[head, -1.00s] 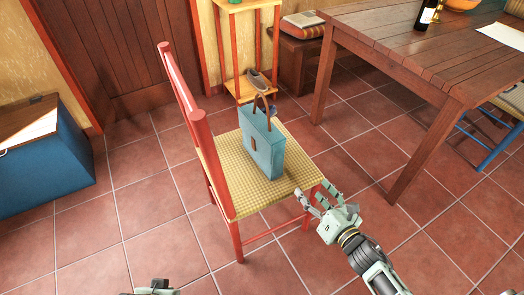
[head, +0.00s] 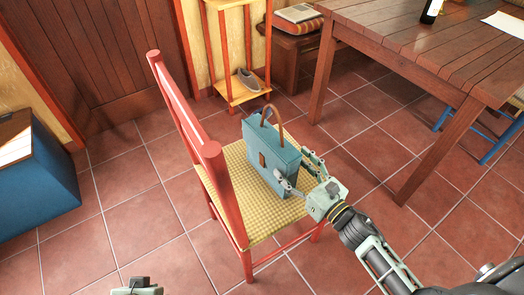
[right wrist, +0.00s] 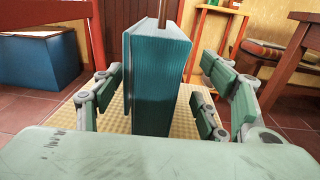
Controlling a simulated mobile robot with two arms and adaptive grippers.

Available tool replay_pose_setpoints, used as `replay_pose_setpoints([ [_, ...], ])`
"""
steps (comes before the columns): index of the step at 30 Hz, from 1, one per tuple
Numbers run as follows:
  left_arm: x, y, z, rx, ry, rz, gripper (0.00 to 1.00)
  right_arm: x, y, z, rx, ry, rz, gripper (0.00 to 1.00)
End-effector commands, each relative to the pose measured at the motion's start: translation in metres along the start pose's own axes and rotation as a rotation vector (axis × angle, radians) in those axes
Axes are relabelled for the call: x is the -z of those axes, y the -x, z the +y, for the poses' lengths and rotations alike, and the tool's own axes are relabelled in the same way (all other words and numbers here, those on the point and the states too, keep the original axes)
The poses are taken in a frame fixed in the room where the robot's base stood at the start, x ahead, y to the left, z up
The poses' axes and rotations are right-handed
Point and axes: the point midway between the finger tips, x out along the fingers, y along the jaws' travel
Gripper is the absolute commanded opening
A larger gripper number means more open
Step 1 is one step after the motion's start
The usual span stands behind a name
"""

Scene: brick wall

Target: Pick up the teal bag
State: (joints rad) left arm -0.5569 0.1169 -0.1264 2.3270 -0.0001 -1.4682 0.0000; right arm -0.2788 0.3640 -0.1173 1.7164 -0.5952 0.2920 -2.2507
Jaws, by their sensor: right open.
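The teal bag (head: 268,158) stands upright on the woven seat (head: 235,200) of a red chair, its brown handle (head: 272,114) arching up. My right gripper (head: 298,174) is at the bag's near right end, open, with fingers on either side of it. In the right wrist view the bag (right wrist: 158,85) rises between the spread fingers, with gaps on both sides. My left gripper (head: 137,287) shows only in part at the bottom edge of the head view; its fingers cannot be made out.
The chair's red backrest (head: 190,115) rises left of the bag. A wooden table (head: 410,50) with a bottle stands at the right. A shelf (head: 238,92) holding a shoe is behind. A blue chest (head: 40,180) is at the left. Floor around the chair is clear.

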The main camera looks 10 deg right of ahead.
Motion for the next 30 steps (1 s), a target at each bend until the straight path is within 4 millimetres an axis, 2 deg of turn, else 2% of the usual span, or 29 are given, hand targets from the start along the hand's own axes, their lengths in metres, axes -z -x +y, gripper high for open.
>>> replay_pose_setpoints([
  [5,0.000,0.001,0.000,-0.001,0.000,0.000,0.15,0.001,-0.006,0.000,0.001,-0.001,0.000,0.67],
  [21,0.001,0.022,-0.001,0.002,0.001,0.012,0.15,0.004,-0.074,0.004,0.001,0.000,0.000,0.67],
  [30,0.000,0.023,-0.001,0.002,0.002,0.009,0.15,0.004,-0.078,0.004,0.001,-0.002,0.001,0.67],
])
